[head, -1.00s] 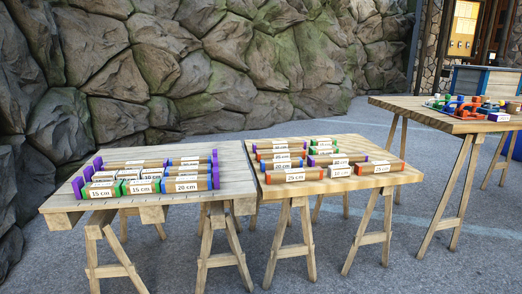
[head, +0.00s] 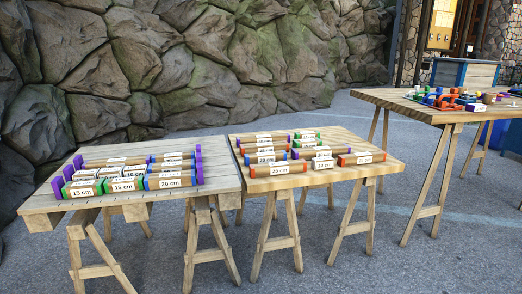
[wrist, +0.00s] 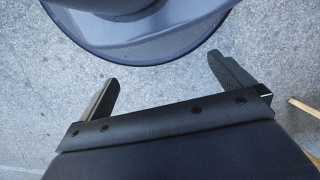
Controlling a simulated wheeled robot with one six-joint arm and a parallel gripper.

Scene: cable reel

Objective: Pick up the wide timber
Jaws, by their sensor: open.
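Timber pieces with white length labels lie in rows on two trestle tables in the head view. On the left table (head: 222,187) are pieces marked 15 cm (head: 82,191) and 20 cm (head: 170,181), between purple end stops. On the middle table (head: 375,148) are several loose pieces with coloured ends, including a long one (head: 275,169) at the front with red ends. I cannot tell which piece is the wide timber. My gripper (wrist: 163,82) shows in the wrist view, its two fingers spread and empty above grey ground, far from any timber.
A third table (head: 380,98) at the right bears colourful parts (head: 450,100). A blue-framed counter (head: 465,75) stands behind it. A rock wall (head: 200,70) closes the back. Trestle legs stick out below the tabletops. Grey paving (head: 340,240) is open in front.

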